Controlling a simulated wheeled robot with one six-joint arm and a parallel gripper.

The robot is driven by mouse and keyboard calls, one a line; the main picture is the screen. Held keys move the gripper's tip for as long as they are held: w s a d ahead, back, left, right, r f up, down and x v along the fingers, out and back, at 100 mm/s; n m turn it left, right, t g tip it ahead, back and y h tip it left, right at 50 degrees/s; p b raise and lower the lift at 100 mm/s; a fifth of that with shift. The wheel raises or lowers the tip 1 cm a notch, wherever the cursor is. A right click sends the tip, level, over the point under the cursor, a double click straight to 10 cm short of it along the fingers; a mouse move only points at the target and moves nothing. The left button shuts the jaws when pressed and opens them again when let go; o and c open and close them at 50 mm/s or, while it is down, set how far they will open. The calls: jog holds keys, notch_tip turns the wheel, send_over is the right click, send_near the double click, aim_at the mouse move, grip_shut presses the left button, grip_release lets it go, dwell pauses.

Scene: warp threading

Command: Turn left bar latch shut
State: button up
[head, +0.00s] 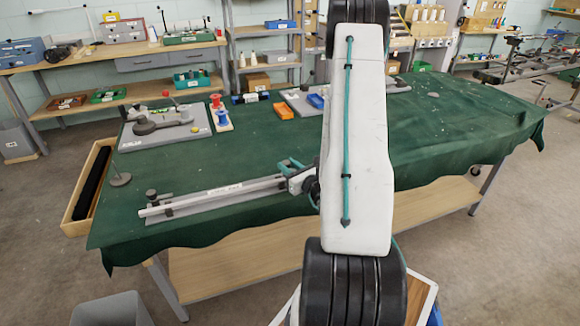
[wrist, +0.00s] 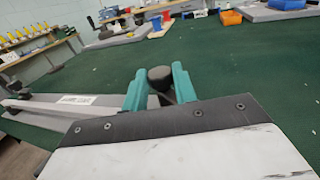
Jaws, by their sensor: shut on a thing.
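A long pale grey bar (head: 215,194) with a white label lies along the front edge of the green-covered table. It also shows in the wrist view (wrist: 30,106). A small dark knob (head: 151,194) stands at its left end. My gripper (head: 291,166) is at the bar's right end, partly hidden by my arm. In the wrist view, the teal fingers of my gripper (wrist: 159,88) are shut on a round dark latch knob (wrist: 160,74). The latch below the knob is mostly hidden, so I cannot tell its turn angle.
The green-covered table (head: 250,150) is largely clear in the middle. A grey board with a dark device (head: 165,125), blue and red spools (head: 221,117) and an orange bin (head: 283,111) stand toward the back. A wooden trough (head: 90,185) is by the left edge.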

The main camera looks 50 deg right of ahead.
jog(key=shift+w+a+m+g+h, duration=0.15)
jog(key=shift+m+g+h, duration=0.55)
jog(key=shift+m+h, duration=0.65)
jog(key=shift+h, duration=0.35)
jog(key=o, duration=1)
jog(key=shift+c, duration=0.2)
